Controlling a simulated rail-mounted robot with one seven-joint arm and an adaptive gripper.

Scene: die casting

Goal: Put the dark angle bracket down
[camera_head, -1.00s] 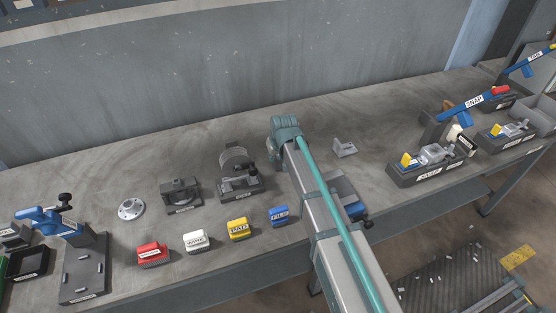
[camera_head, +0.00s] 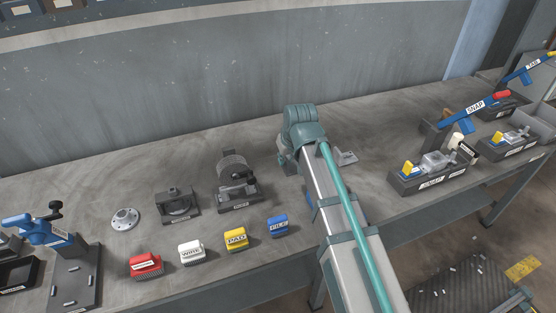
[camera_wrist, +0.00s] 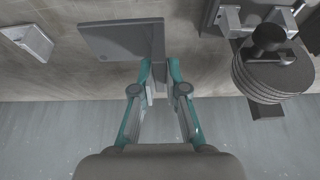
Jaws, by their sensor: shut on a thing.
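The dark angle bracket (camera_wrist: 115,40) is between the fingertips of my gripper (camera_wrist: 158,62) in the wrist view. Its broad flat plate extends left of the fingers and its narrower flange (camera_wrist: 159,38) stands at the fingertips. The teal fingers are shut on it. It is over the grey bench (camera_wrist: 75,75); I cannot tell whether it touches the surface. In the head view my arm hides the fingers and the bracket.
A lighter bracket (camera_wrist: 28,38) lies apart on the bench, also seen in the head view (camera_head: 346,158). A fixture with a stacked round part (camera_wrist: 270,75) stands close on the other side. Coloured blocks, including a blue one (camera_head: 278,225), line the front. The wall (camera_head: 230,80) is behind.

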